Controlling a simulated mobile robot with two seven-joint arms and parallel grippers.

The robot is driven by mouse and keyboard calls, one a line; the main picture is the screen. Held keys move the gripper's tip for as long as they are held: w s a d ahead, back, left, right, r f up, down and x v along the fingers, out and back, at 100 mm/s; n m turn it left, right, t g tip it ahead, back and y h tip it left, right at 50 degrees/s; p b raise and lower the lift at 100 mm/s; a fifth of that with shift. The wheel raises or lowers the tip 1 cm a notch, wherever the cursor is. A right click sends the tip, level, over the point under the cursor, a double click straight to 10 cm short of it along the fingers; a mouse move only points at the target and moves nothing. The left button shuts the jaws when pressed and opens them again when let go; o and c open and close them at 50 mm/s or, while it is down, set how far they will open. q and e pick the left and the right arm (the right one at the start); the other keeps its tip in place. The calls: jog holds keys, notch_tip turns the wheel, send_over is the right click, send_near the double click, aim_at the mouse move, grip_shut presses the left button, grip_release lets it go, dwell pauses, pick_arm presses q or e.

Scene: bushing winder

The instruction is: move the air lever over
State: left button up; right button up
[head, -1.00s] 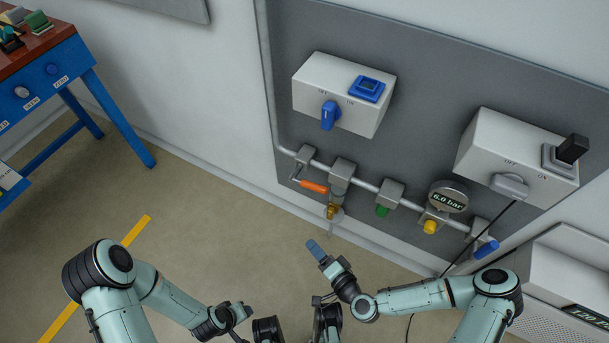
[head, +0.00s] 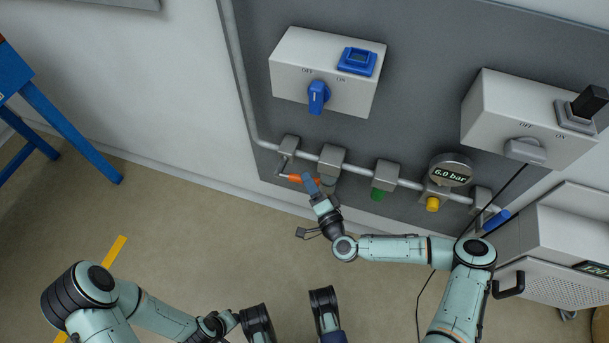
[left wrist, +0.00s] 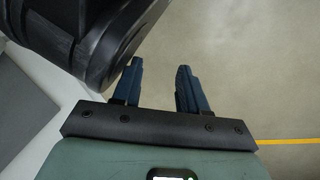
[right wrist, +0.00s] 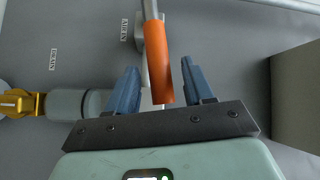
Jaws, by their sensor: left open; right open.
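In the head view the right gripper (head: 312,186) covers part of the sleeve. My left gripper (left wrist: 158,85) is open and empty over the floor, far from the pipe.
The pipe carries a gauge (head: 450,173) reading 6.0 bar, a green knob (head: 377,195), a yellow knob (head: 433,204) and a blue handle (head: 497,220). A switch box (head: 326,75) with a blue knob is above.

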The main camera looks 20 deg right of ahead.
pick_arm(q)
jog(key=shift+s+a+f+g+b, duration=0.15)
jog(key=shift+s+f+g+b, duration=0.25)
jog(key=shift+s+f, duration=0.45)
pick_arm(e)
jog(key=shift+w+a+r, duration=0.1)
jog(key=shift+w+a, duration=0.1)
jog(key=shift+w, duration=0.75)
jog(key=shift+w+a, duration=0.15)
jog(key=shift+w, duration=0.75)
pick_arm(q)
jog(key=shift+s+r, duration=0.1)
jog(key=shift+r, duration=0.05)
